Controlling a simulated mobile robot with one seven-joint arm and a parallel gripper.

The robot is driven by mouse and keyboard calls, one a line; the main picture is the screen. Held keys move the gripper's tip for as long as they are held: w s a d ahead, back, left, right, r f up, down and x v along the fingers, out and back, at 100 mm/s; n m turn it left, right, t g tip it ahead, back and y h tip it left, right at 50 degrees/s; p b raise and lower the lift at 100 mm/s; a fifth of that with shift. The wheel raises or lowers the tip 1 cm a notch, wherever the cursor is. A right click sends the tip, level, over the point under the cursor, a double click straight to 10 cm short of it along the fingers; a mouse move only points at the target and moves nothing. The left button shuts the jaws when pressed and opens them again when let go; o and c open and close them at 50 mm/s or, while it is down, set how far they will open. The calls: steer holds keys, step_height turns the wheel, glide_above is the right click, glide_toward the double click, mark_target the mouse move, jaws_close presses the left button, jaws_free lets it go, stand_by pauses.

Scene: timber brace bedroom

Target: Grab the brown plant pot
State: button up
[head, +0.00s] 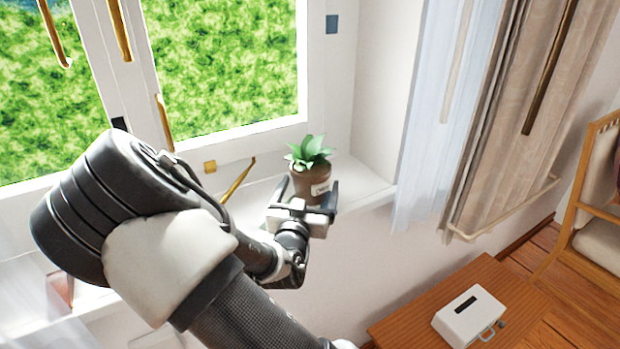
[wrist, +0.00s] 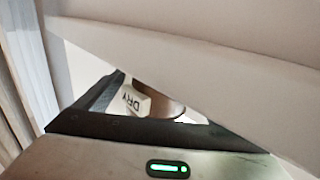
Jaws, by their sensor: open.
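The brown plant pot (head: 312,183) holds a small green leafy plant (head: 309,153) and stands upright on the white window sill. A pale label is on its front. My gripper (head: 308,192) is at the pot with its jaws open, one finger on each side of the pot's lower part. I cannot tell whether the fingers touch it. In the wrist view, part of the brown pot (wrist: 158,97) and its label reading "DRY" (wrist: 133,101) show between the fingers; a large pale surface hides the rest.
The white sill (head: 362,184) ends at a wall on the right, beside sheer and beige curtains (head: 510,110). Brass window handles (head: 238,180) are left of the pot. Below right, a wooden table (head: 415,318) bears a white box (head: 468,315); a chair (head: 597,235) stands beyond.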

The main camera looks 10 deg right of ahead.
steer(key=shift+x, duration=0.9)
steer(key=shift+c, duration=0.4)
steer(key=c, duration=1.7)
steer(key=shift+r, duration=0.1)
steer(key=shift+r, duration=0.1)
